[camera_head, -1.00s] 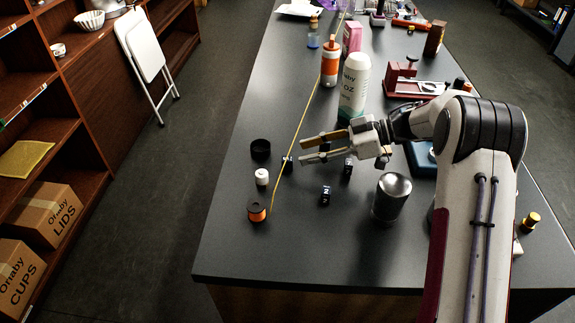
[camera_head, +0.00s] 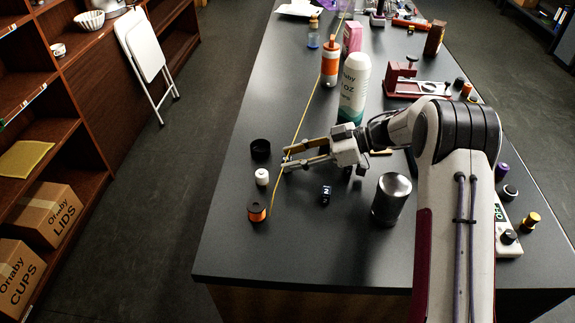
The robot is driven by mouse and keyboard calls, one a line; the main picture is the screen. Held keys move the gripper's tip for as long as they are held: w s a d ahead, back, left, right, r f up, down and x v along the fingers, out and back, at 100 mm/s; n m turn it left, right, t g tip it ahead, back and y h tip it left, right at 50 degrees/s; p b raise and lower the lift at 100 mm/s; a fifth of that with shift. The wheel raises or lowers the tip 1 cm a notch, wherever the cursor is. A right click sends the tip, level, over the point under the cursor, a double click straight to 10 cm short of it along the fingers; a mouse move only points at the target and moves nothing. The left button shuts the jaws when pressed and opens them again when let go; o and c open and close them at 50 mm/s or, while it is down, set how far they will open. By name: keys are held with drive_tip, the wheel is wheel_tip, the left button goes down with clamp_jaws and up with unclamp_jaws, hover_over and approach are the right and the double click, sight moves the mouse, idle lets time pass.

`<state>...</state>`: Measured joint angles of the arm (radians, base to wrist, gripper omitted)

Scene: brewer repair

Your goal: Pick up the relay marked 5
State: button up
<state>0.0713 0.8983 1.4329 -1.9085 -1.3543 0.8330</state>
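My gripper (camera_head: 287,158) is low over the left part of the dark table, its two fingers apart and pointing left. A small dark relay (camera_head: 286,159) is at the fingertips, mostly hidden by them; I cannot tell whether they touch it. Another small black relay (camera_head: 326,196) with a white mark stands on the table just in front of the gripper. The marks are too small to read for certain, so I cannot tell which relay is 5. A third relay is hidden behind my gripper.
A black round cap (camera_head: 261,149), a white small bottle (camera_head: 262,177) and an orange-black spool (camera_head: 257,212) with a yellow line stand left of the gripper. A metal canister (camera_head: 391,198) stands to the right, a tall white bottle (camera_head: 354,88) behind. The front table area is clear.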

idle(0.3)
clamp_jaws()
drive_tip(key=shift+r, duration=0.1)
wheel_tip(320, 180, up, 10)
idle(0.8)
idle(0.4)
